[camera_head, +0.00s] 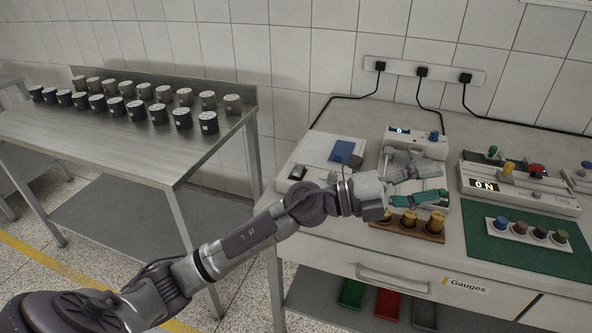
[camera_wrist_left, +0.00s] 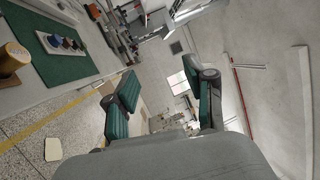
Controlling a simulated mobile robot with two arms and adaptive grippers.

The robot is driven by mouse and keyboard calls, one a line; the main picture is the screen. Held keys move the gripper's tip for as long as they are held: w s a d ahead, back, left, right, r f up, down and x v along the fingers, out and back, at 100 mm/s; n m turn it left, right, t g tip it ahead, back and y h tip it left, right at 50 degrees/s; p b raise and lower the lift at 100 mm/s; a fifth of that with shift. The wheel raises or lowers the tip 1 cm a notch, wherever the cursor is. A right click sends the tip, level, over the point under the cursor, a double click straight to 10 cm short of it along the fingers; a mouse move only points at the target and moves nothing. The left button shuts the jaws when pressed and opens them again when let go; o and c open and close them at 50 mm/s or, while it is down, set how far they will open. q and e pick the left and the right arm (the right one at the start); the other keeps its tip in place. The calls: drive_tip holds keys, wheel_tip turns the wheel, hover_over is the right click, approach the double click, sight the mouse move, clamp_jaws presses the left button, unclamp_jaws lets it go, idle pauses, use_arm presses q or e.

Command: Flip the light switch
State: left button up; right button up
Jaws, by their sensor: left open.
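My left gripper (camera_head: 424,185) is open and empty above the workbench, with its arm crossing from the lower left. Its green-padded fingers are spread apart in the left wrist view (camera_wrist_left: 166,92), with nothing between them. A small black rocker switch (camera_head: 298,172) sits on a white panel (camera_head: 318,153) with a blue pad, to the left of the gripper and apart from it. I cannot tell whether this is the light switch. The arm and gripper partly hide the bench middle.
A wooden block with brass cylinders (camera_head: 408,224) stands just below the gripper. A green mat (camera_head: 490,247) holds a rack of coloured knobs (camera_head: 527,233). Behind is a white display unit (camera_head: 415,142) under a wall socket strip (camera_head: 424,72). A steel table (camera_head: 90,150) with several dark cans stands left.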

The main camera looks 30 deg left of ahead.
use_arm(q)
drive_tip(key=f+m+g+y, duration=0.2)
drive_tip(key=m+g, duration=0.2)
drive_tip(key=m, duration=0.1)
drive_tip(key=n+g+y, duration=0.2)
drive_tip(key=g+y, duration=0.1)
drive_tip(key=y, duration=1.4)
approach(297, 172)
drive_tip(key=x, duration=0.8)
drive_tip(key=shift+s, duration=0.15)
